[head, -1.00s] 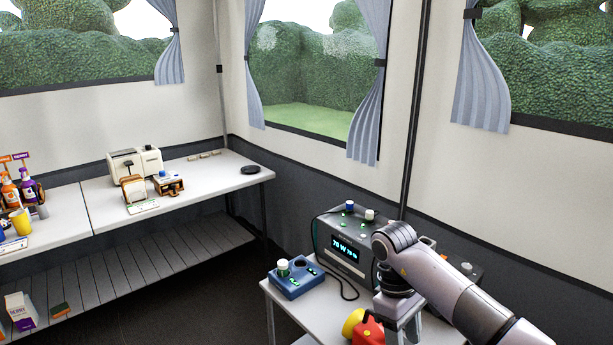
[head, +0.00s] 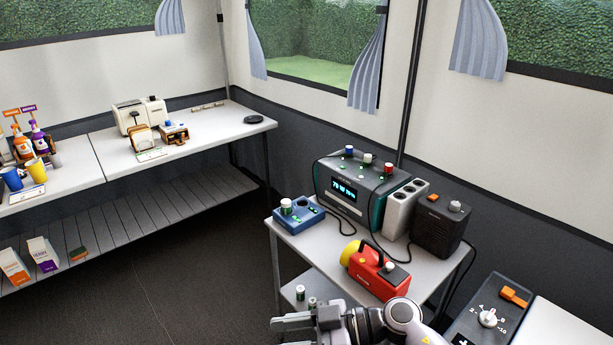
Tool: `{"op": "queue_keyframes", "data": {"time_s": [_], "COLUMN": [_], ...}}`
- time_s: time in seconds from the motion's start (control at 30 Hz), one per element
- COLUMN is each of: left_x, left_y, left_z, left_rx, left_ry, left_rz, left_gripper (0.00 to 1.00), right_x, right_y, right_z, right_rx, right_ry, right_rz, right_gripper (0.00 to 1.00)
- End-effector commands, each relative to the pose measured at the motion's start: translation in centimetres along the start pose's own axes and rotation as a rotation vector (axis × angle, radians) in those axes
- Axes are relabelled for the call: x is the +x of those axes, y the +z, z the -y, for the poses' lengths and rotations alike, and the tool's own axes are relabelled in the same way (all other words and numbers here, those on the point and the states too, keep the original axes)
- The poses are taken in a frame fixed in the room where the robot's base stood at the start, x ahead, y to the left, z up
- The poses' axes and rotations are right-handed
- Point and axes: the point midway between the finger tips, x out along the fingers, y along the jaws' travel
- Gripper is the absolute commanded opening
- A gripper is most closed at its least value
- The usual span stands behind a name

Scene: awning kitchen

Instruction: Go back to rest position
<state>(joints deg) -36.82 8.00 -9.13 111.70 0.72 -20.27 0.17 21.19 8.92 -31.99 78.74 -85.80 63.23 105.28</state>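My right arm comes in at the bottom of the head view, with its gripper (head: 280,333) pointing left, low in front of the small grey table (head: 318,252). Its fingers look apart with nothing between them, though the lower finger is partly cut off by the picture's bottom edge. My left gripper is not in view.
The small table holds a red and yellow flashlight (head: 372,270), a blue charger box (head: 298,215), a power station (head: 348,190), a power strip (head: 404,210) and a black box (head: 441,228). A black panel with a dial (head: 487,318) stands at lower right. The floor at left is clear.

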Motion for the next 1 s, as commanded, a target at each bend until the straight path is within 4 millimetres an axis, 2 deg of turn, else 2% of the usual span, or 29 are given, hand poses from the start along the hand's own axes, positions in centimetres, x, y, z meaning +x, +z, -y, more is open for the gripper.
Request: {"op": "queue_keyframes", "data": {"time_s": [0.1, 0.17, 0.27, 0.33, 0.47, 0.53, 0.7, 0.83, 1.0], "left_x": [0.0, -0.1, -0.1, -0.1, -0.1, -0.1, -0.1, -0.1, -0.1], "left_y": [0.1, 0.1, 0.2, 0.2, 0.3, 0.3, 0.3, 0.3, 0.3], "left_z": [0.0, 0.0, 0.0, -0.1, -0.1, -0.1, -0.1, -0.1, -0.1], "left_rx": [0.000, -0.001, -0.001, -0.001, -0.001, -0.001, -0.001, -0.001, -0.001], "left_ry": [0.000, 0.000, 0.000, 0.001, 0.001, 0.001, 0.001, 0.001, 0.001], "left_rz": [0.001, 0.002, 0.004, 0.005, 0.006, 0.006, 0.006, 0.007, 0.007], "left_gripper": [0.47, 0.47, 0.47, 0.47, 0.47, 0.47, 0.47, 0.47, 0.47], "right_x": [-1.0, -2.2, -5.0, -7.3, -11.8, -14.0, -18.1, -19.5, -20.1], "right_y": [-1.6, -2.0, -1.7, -0.6, 3.2, 5.9, 13.3, 17.4, 19.9], "right_z": [0.1, -0.3, -1.1, -1.4, -1.4, -0.7, 3.2, 7.0, 10.0], "right_rx": [-0.055, -0.071, -0.072, -0.053, 0.024, 0.084, 0.264, 0.382, 0.460], "right_ry": [0.184, 0.305, 0.530, 0.693, 0.979, 1.109, 1.300, 1.321, 1.293], "right_rz": [-0.245, -0.335, -0.430, -0.452, -0.397, -0.322, -0.052, 0.137, 0.270], "right_gripper": [0.47, 0.47, 0.47, 0.47, 0.47, 0.47, 0.47, 0.47, 0.47]}}
